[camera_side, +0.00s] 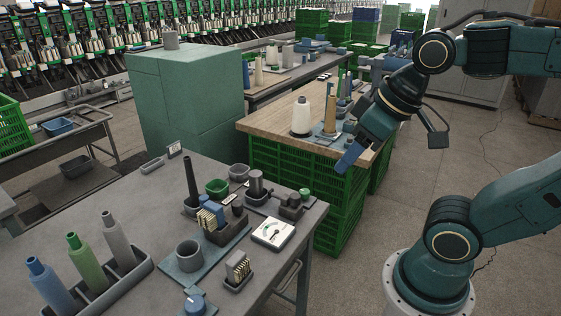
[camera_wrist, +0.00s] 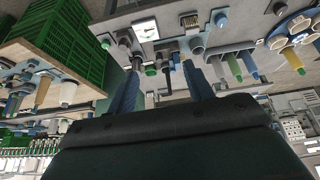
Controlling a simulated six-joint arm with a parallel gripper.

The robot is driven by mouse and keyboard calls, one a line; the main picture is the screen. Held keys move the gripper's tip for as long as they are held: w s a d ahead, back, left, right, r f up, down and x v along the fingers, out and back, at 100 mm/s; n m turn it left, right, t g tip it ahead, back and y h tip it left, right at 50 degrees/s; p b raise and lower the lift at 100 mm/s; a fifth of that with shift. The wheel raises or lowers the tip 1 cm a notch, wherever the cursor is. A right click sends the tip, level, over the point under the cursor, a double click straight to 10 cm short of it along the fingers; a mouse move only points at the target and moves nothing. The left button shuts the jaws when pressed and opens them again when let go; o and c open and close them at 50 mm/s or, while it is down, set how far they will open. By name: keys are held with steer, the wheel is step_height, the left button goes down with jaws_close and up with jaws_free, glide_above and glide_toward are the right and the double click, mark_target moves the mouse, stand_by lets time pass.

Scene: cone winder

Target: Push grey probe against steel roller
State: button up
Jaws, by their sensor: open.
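My gripper (camera_side: 349,158) is open and empty, high to the right of the grey work table. In the wrist view its two blue fingers (camera_wrist: 160,88) stand apart with nothing between them. A grey upright cylinder (camera_side: 256,182) in a dark holder stands near the table's back edge; it may be the steel roller. Beside it is a dark block with a short rounded top (camera_side: 291,203), perhaps the grey probe. I cannot tell for sure which pieces are the probe and the roller. My gripper is apart from both.
A white dial gauge (camera_side: 272,233), a grey cup (camera_side: 188,254), a tall black cone (camera_side: 191,176) and a green bowl (camera_side: 217,187) crowd the table. A rack (camera_side: 128,276) holds blue, green and grey cones. Green crates (camera_side: 335,215) stand under a wooden top behind my gripper.

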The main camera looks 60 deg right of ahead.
steer(key=w+d+g, duration=0.1)
steer(key=w+d, duration=0.2)
steer(key=w, duration=0.3)
steer(key=n+g, duration=0.3)
steer(key=g, duration=0.1)
glide_above(295, 195)
step_height(295, 195, down, 14)
steer(key=shift+f, duration=0.1)
steer(key=shift+f, duration=0.1)
steer(key=shift+f, duration=6.8)
steer(key=shift+c, duration=0.4)
